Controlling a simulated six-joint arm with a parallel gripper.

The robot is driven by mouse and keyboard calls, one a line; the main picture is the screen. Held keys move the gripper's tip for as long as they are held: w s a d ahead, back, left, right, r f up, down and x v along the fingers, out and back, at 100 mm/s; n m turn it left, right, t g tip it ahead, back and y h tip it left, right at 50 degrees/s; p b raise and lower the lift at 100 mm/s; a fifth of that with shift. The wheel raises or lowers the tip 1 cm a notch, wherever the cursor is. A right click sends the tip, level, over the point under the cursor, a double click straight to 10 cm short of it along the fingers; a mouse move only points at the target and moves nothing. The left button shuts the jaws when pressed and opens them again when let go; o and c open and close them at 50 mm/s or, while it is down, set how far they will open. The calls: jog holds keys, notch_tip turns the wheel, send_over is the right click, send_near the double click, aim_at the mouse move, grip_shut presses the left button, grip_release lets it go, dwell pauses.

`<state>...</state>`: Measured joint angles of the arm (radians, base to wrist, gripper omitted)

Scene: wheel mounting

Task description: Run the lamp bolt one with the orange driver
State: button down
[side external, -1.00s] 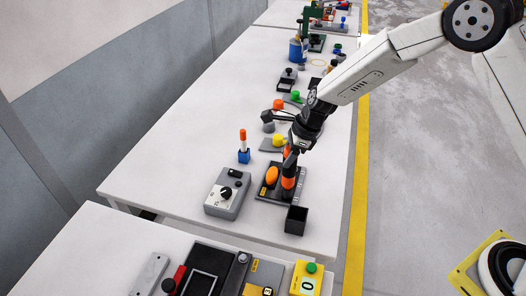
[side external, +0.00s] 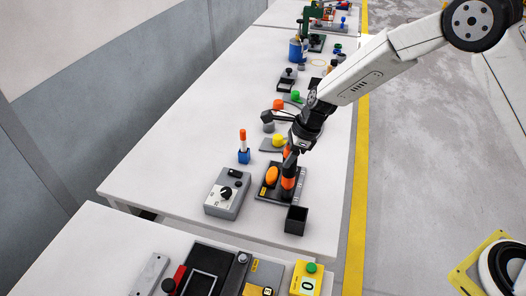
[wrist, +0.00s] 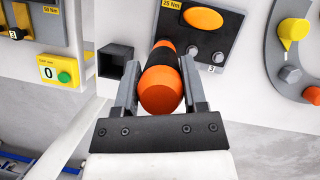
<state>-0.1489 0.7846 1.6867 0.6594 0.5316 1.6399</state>
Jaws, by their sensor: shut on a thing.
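The orange driver (wrist: 160,88) has an orange and black handle. It also shows in the side view (side external: 288,180), standing roughly upright over the lamp plate. My gripper (wrist: 161,82) is shut on its handle, one finger on each side. The dark lamp plate (wrist: 222,40) carries an oval orange lamp (wrist: 203,18), which also shows in the side view (side external: 271,175). Two grey bolt heads (wrist: 190,51) (wrist: 218,57) show on the plate to the right of the driver. The driver's tip and whatever lies under it are hidden by the handle.
A black open box (wrist: 115,62) stands close to the left of the driver in the wrist view. A grey box with a dial (side external: 227,193) and a blue holder with an orange-topped tool (side external: 243,152) stand nearby. Coloured knobs (side external: 279,140) line the table farther back.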

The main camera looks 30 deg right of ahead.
jog(key=shift+r, duration=0.2)
dwell(0.7)
jog(key=shift+r, duration=3.3)
